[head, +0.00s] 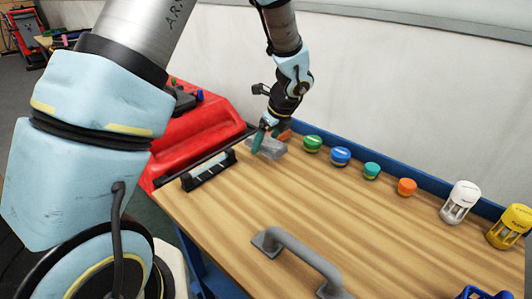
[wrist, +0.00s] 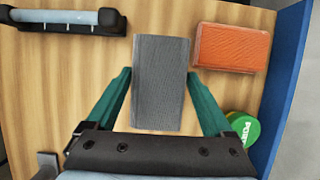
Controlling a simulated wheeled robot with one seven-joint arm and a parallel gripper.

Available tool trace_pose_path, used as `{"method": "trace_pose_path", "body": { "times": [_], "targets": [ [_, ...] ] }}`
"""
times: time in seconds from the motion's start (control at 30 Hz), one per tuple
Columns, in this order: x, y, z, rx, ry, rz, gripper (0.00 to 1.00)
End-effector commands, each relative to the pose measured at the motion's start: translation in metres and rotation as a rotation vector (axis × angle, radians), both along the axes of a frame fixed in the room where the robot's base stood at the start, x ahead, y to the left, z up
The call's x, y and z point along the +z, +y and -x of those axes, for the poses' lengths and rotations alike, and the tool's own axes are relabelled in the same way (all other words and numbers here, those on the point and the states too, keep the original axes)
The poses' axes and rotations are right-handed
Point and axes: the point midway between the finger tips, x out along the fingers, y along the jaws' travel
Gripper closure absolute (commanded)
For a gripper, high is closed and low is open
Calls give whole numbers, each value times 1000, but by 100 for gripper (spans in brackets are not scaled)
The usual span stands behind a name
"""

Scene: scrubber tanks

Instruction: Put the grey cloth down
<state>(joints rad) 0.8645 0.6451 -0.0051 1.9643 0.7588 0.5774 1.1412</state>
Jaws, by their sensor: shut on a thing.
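The grey cloth (head: 270,149) is a flat, folded grey block near the far left end of the wooden table. It also shows in the wrist view (wrist: 162,85), lying lengthwise between the teal fingers. My gripper (wrist: 161,78) is shut on it, with one finger at each long side. In the head view my gripper (head: 262,143) points down at the tabletop, and the cloth is at or just above the wood; I cannot tell whether it touches.
An orange block (wrist: 224,47) lies close beside the cloth. A black holder with a pale roller (head: 208,170) is on the left edge. Coloured caps, one green (head: 313,143), line the back blue rim. A grey handle (head: 300,262) stands in front. The middle wood (head: 330,205) is clear.

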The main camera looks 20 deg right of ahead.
Motion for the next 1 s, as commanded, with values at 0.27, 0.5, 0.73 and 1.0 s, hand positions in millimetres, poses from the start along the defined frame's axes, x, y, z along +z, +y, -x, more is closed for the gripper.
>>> {"method": "trace_pose_path", "body": {
  "times": [0.27,0.5,0.73,1.0],
  "targets": [
    [-36,0,0,-3,1,-2,66],
    [-44,0,0,0,0,1,66],
    [-47,0,0,0,0,1,13],
    [-46,0,0,0,0,1,0]
  ]
}}
